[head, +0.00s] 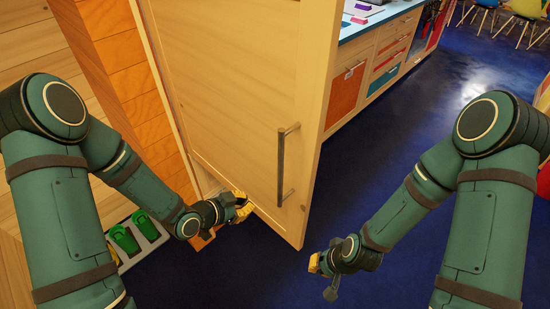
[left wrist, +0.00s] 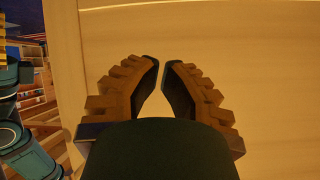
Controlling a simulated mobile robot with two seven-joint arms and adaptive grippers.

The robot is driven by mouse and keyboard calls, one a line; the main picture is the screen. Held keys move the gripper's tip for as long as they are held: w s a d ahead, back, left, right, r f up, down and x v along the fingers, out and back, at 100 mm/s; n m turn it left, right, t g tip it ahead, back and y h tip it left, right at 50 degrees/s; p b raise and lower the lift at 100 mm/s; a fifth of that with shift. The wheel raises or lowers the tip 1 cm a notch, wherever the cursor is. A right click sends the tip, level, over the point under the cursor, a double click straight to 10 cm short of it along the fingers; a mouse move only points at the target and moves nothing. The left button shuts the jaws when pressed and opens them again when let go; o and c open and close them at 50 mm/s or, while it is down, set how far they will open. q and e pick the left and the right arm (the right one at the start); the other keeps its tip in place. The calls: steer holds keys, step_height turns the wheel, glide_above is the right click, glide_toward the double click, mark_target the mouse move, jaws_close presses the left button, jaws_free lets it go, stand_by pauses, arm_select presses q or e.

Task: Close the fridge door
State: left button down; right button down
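The fridge door (head: 235,75) is a tall pale wood panel standing open at an angle, its outer face toward me. Its vertical metal handle (head: 288,165) is near the right edge. My left gripper (head: 243,205) is low by the door's bottom edge, left of the handle and not on it. In the left wrist view the fingertips (left wrist: 161,62) nearly meet with nothing between them, facing the pale door panel (left wrist: 245,50). Contact with the panel cannot be told. My right gripper (head: 319,266) is right of the door's lower corner, over the floor; its finger opening is unclear.
An orange wood wall (head: 125,65) stands left of the door. Green containers (head: 125,240) sit on a pale tray at the lower left. A counter with coloured drawers (head: 385,60) is behind the door at right. The dark blue floor (head: 400,130) is clear on the right.

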arm_select(q)
step_height(320, 180, up, 11)
steer(key=m+h+p, duration=0.2)
steer(key=m+h, duration=0.3)
steer(key=m, duration=0.5)
steer(key=s+a+r+m+g+h+p, duration=0.2)
steer(key=s+a+r+m+g+h, duration=0.25)
steer(key=s+r+m+g, duration=0.65)
steer(key=m+t, duration=0.3)
steer(key=t, duration=0.1)
glide_toward(291, 168)
steer(key=s+d, duration=0.3)
steer(key=d, duration=0.1)
steer(key=shift+w+d+f+h+p, duration=0.2)
steer(key=shift+w+d+p, duration=0.3)
steer(key=shift+w+d, duration=0.85)
steer(key=shift+w, duration=0.2)
steer(key=shift+w, duration=0.15)
